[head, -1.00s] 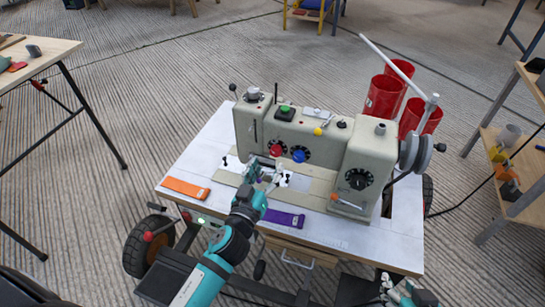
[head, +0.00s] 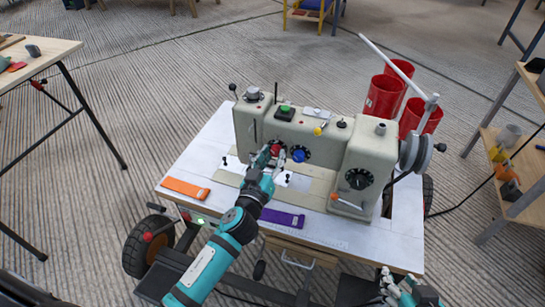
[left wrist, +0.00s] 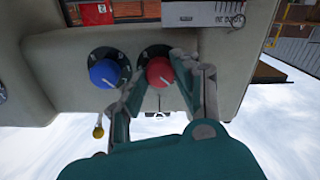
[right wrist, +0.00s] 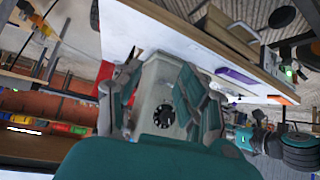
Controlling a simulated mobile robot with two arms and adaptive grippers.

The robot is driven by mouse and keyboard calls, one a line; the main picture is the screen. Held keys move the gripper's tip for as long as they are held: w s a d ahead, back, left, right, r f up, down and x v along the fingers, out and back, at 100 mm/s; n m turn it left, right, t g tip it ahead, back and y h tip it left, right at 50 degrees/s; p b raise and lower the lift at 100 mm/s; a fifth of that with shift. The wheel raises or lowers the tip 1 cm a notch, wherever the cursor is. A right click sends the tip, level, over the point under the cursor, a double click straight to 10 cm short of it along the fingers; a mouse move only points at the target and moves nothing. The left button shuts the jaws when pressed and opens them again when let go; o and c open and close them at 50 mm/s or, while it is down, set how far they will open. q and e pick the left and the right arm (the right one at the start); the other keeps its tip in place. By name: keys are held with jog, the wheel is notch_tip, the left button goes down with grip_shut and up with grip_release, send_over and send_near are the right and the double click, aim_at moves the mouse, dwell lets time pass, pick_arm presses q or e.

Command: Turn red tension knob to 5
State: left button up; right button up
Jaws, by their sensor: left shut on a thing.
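The red tension knob (head: 276,150) sits on a dark dial on the front of the grey-green sewing machine (head: 265,120). My left gripper (head: 268,157) reaches up to it from the front. In the left wrist view, its two fingers are shut on the red knob (left wrist: 160,72), one on each side. The knob has a white pointer line; the dial numbers around it are mostly hidden or too small to read. My right gripper (right wrist: 157,88) is open and empty, low at the table's front right.
A blue knob (head: 299,156) on its own dial is close beside the red one. An orange strip (head: 185,188) and a purple strip (head: 282,218) lie on the white table (head: 215,150). Red cylinders (head: 384,96) stand behind the machine.

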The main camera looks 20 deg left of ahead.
pick_arm(q)
grip_shut()
jog(key=shift+m, duration=0.3)
